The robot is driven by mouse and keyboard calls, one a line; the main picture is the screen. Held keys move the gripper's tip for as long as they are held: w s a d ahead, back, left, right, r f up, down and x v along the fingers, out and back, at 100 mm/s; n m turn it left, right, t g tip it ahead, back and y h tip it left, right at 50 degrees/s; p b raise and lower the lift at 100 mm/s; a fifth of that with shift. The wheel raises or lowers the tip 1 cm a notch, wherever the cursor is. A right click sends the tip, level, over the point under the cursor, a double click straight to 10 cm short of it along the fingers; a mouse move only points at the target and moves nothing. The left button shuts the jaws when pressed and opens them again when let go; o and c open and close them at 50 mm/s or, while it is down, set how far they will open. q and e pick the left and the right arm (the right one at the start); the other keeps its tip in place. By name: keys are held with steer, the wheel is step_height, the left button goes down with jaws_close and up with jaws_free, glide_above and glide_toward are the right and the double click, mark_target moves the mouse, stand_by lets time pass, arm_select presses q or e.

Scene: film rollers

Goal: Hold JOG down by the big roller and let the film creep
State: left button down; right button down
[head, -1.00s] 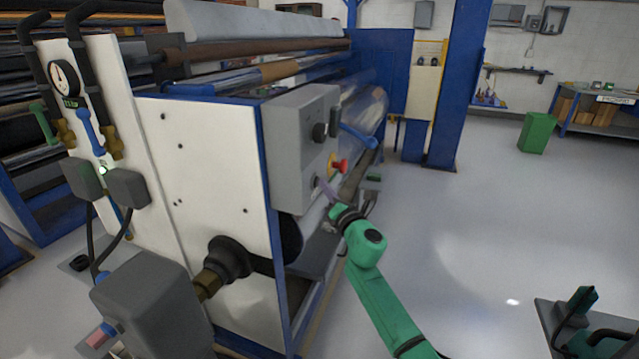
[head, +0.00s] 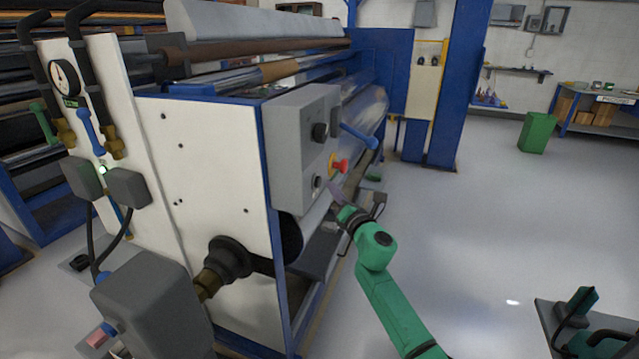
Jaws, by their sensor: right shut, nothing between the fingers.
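The grey control box (head: 300,150) is on the near end of the film machine. On its right-hand face are a black knob (head: 319,132), a red mushroom button on yellow (head: 340,166) and a small dark button (head: 317,182) below; I cannot read which is JOG. My right gripper (head: 334,190), on the green arm, is shut and empty, just right of and slightly below the small dark button, apart from it. The big roller with film (head: 318,215) is partly hidden behind the box and my arm. My left gripper is not in view.
The machine's white end panel (head: 205,170) and a grey motor housing (head: 150,300) stand at the left. A blue post (head: 462,80) and a green bin (head: 538,132) are farther back.

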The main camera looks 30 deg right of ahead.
steer(key=s+d, duration=0.1)
steer(key=s, duration=0.1)
steer(key=s+d, duration=0.1)
steer(key=s, duration=0.1)
steer(key=shift+d, duration=0.35)
steer(key=shift+f, duration=0.1)
